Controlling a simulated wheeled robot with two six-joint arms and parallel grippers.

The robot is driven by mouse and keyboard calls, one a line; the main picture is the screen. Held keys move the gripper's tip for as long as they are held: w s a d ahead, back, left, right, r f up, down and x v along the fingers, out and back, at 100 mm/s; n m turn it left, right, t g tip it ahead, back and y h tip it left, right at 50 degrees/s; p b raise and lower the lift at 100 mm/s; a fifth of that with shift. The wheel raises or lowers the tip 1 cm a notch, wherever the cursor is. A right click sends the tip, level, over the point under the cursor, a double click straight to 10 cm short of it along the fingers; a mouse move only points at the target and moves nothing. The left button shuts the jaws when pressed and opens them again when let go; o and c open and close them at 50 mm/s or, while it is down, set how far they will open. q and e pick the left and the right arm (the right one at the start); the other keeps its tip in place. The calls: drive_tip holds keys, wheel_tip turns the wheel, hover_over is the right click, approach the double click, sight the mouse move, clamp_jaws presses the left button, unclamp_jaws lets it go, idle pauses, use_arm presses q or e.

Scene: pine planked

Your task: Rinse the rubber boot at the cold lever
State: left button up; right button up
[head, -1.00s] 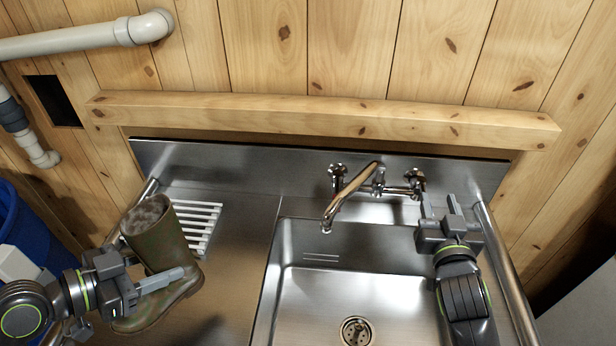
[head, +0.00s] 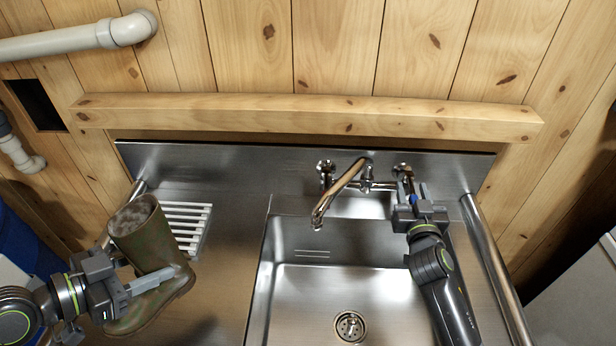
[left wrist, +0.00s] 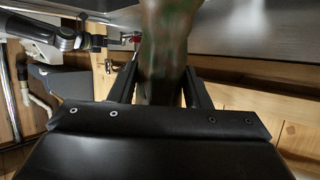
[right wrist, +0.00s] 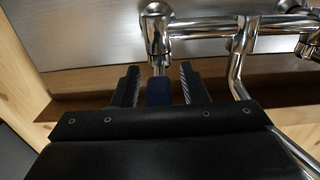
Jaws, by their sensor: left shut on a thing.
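The rubber boot (head: 146,240), mottled green and brown, is upright with its opening up, over the left drainboard. My left gripper (head: 150,285) is shut on its shaft; the boot also shows between the fingers in the left wrist view (left wrist: 165,50). Whether its sole touches the steel is unclear. The cold lever (right wrist: 158,90), blue, hangs below the right end of the chrome tap (head: 345,190). My right gripper (right wrist: 158,85) is open around the blue lever, with a finger on each side and visible gaps. The spout points over the basin; I see no water running.
The steel basin (head: 300,285) is empty, with a round drain (head: 350,326). A white slatted rack (head: 188,225) lies behind the boot. A wooden beam (head: 310,115) crosses the wall above the tap. Steel rails (head: 490,250) flank the sink.

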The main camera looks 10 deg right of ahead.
drive_tip(key=shift+c, duration=0.4)
clamp_jaws()
use_arm(q)
drive_tip(key=shift+r, duration=0.15)
